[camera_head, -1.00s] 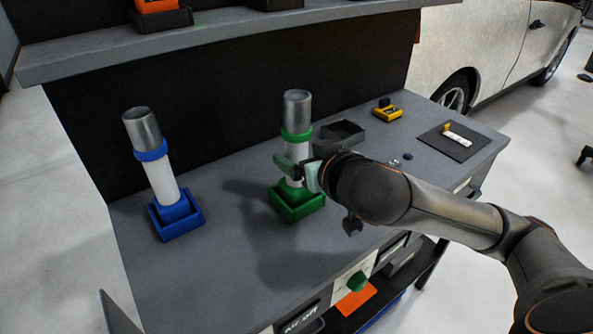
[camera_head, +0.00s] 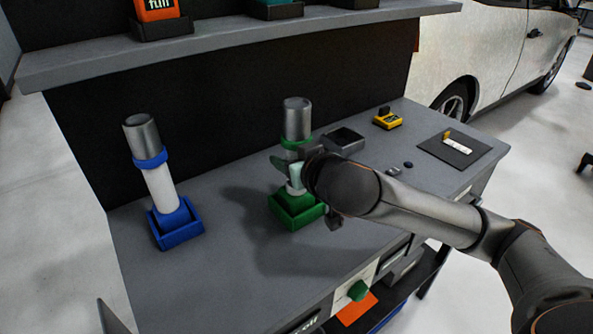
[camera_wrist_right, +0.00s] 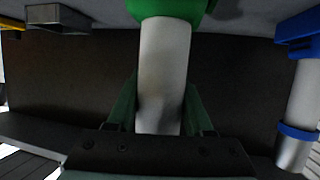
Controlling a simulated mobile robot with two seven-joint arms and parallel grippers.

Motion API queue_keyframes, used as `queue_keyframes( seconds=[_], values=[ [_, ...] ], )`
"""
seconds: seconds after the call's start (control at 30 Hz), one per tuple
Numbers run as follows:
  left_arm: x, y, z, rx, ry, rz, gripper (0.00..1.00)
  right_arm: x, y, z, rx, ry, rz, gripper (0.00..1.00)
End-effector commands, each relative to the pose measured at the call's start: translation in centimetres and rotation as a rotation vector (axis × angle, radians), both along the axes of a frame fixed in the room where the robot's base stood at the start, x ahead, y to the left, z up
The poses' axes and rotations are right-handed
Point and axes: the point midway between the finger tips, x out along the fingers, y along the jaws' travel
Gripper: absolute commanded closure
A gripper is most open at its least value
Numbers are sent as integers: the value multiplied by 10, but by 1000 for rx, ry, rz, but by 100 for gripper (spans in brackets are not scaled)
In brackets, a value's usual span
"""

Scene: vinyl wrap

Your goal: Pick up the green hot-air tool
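The green hot-air tool (camera_head: 297,120) stands upright in its green square holder (camera_head: 300,217). It has a metal top, a green ring and a white shaft. My right gripper (camera_head: 290,172) is at its shaft just above the holder. In the right wrist view, the white shaft (camera_wrist_right: 163,65) lies between the two green fingers (camera_wrist_right: 160,108), with one close on each side. I cannot tell whether they press on it. Part of the shaft is hidden by the gripper in the head view. My left gripper is not in view.
A similar blue tool (camera_head: 158,175) leans in a blue holder (camera_head: 178,235) to the left. A black tray (camera_head: 345,139), a yellow item (camera_head: 388,120) and a dark mat (camera_head: 457,150) lie to the right. A shelf (camera_head: 230,37) runs above the back of the bench.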

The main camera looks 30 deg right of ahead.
Motion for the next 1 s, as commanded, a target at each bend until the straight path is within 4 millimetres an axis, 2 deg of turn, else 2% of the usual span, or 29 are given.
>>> queue_keyframes(
  seconds=[0.07,0.43,1.0],
  values=[
    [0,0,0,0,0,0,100,0,0,0,0,0,0,58],
    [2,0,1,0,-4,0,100,0,0,0,0,1,0,100],
    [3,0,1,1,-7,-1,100,0,0,2,0,-6,0,100]
  ],
)
